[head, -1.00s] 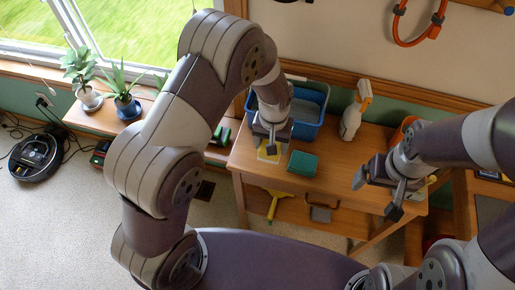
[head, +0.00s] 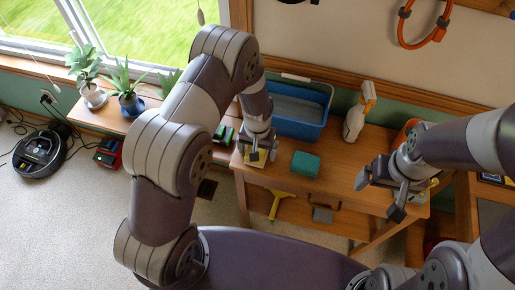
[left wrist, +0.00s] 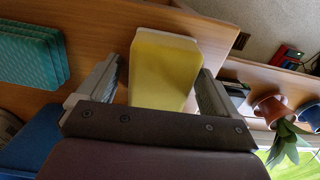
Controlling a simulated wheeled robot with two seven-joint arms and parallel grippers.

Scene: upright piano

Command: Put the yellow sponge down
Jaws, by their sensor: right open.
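The yellow sponge (left wrist: 163,70), with a pale layer along its edges, sits between the two fingers of my left gripper (left wrist: 162,88) in the left wrist view. In the head view my left gripper (head: 257,146) points down at the left end of the wooden table (head: 340,190), and only a little of the sponge (head: 254,158) shows beneath it. I cannot tell whether the sponge touches the tabletop. My right gripper (head: 381,190) is open and empty over the table's right part.
A green sponge stack (head: 304,164) lies right of my left gripper; it also shows in the left wrist view (left wrist: 30,52). A blue tub (head: 300,122) and white spray bottle (head: 355,118) stand behind. Potted plants (head: 130,103) are on a low bench at left.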

